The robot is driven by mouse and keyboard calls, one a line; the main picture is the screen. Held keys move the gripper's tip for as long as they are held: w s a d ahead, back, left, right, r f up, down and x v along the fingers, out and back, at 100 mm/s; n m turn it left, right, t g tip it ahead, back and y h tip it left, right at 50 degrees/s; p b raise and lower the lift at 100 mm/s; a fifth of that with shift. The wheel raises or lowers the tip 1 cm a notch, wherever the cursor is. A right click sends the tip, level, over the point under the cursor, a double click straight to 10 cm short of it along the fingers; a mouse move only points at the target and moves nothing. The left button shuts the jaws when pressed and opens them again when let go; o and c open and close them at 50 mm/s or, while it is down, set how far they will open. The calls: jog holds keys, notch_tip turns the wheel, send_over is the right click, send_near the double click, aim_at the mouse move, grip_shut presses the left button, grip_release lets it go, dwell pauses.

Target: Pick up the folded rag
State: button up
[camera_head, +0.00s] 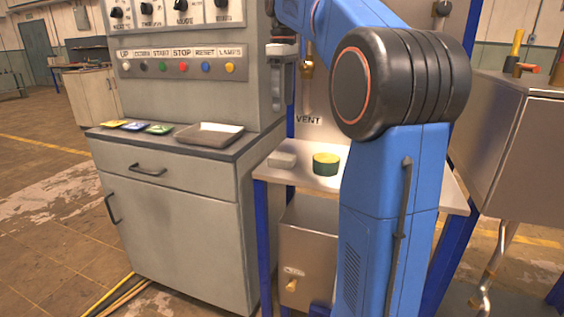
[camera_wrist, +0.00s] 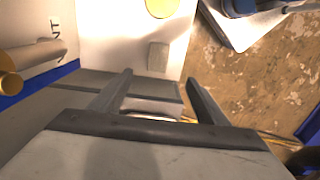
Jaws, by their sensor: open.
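The folded rag appears to be the small pale grey block (camera_head: 282,160) lying at the left end of the light shelf under the VENT label. In the wrist view the same block (camera_wrist: 158,55) lies just beyond the fingertips, about in line with the gap between them. My gripper (camera_wrist: 159,77) is open, and its two dark fingers have nothing between them that they touch. In the head view the gripper seems to hang above the shelf's left end, with clear height over the block.
A round green and yellow thing (camera_head: 326,163) stands right of the block. The cabinet (camera_head: 175,225) at left carries a shallow tray (camera_head: 210,134) and coloured cards (camera_head: 133,126). A control panel (camera_head: 185,65) rises behind them. A metal cabinet (camera_head: 520,140) stands at right.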

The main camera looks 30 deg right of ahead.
send_over(282, 156)
jog(key=f, duration=1.1)
jog(key=shift+s+f, duration=0.2)
jog(key=shift+s, duration=0.05)
jog(key=shift+w+f, duration=0.15)
jog(key=shift+f, duration=1.25)
jog(key=shift+w+f, duration=0.15)
jog(key=shift+f, duration=1.25)
jog(key=c, duration=1.1)
jog(key=shift+r, duration=0.15)
notch_tip(282, 156, up, 10)
jog(key=shift+f, duration=0.1)
